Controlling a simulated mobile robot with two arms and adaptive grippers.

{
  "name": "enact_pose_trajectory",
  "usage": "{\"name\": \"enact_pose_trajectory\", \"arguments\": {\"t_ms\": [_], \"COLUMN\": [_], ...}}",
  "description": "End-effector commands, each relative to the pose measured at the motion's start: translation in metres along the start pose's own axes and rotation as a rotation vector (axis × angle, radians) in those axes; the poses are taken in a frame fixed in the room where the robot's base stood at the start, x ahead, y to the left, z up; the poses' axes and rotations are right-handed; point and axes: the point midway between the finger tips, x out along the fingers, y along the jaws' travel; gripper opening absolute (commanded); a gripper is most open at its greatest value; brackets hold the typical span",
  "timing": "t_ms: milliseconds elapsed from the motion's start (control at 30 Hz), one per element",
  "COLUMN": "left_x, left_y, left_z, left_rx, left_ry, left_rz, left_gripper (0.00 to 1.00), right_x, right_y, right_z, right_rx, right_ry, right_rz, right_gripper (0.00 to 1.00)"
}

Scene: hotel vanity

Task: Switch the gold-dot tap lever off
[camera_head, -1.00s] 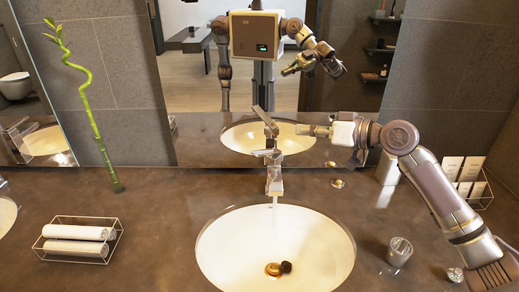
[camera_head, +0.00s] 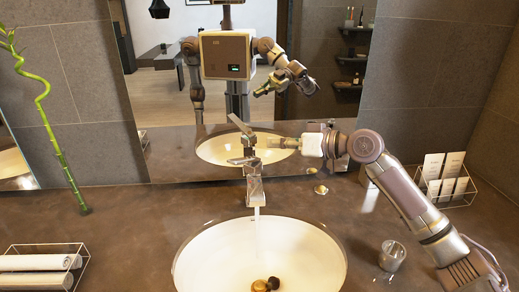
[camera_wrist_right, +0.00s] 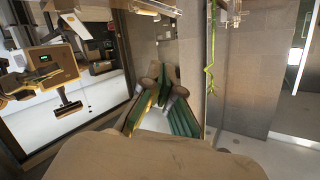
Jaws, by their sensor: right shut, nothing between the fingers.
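The chrome tap (camera_head: 255,188) stands at the back of the white basin (camera_head: 190,262), with a thin stream of water falling from it. A flat slanted lever-like piece (camera_head: 241,127) rises above it, and a second flat piece (camera_head: 242,161) points left. I cannot tell which of these is reflection, and no gold dot is distinguishable. My right gripper (camera_head: 268,141) is shut and empty, pointing left, its tips close beside the upper part of the tap; contact cannot be told. Its green-padded fingers show in the right wrist view (camera_wrist_right: 160,82). My left gripper shows nowhere directly.
A large mirror (camera_head: 320,60) behind the counter reflects me. A metal cup (camera_head: 391,256) stands right of the basin. A card rack (camera_head: 447,183) is at the back right, a towel rack (camera_head: 42,268) front left, bamboo (camera_head: 50,130) back left. Brown counter (camera_head: 130,230) left of the basin is clear.

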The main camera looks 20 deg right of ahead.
Motion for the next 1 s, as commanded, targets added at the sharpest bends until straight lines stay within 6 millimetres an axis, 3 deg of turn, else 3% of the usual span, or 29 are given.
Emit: {"name": "enact_pose_trajectory", "arguments": {"t_ms": [467, 533, 700, 1000], "left_x": [-0.037, -0.041, -0.046, -0.047], "left_y": [-0.001, -0.001, -0.003, -0.002], "left_z": [-0.004, -0.005, -0.007, -0.007], "left_rx": [0.001, 0.001, 0.001, 0.002], "left_ry": [0.002, 0.002, 0.004, 0.004], "left_rz": [-0.001, -0.001, -0.002, -0.002], "left_gripper": [0.0, 0.0, 0.0, 0.0], "right_x": [0.095, 0.095, 0.099, 0.101], "right_y": [-0.003, -0.001, -0.001, -0.001], "right_z": [-0.004, 0.013, 0.031, 0.039], "right_rx": [0.002, 0.003, 0.002, 0.001], "right_ry": [0.0, -0.005, -0.001, 0.0], "right_rz": [-0.003, 0.0, -0.001, -0.001], "right_gripper": [0.0, 0.0, 0.0, 0.0]}}
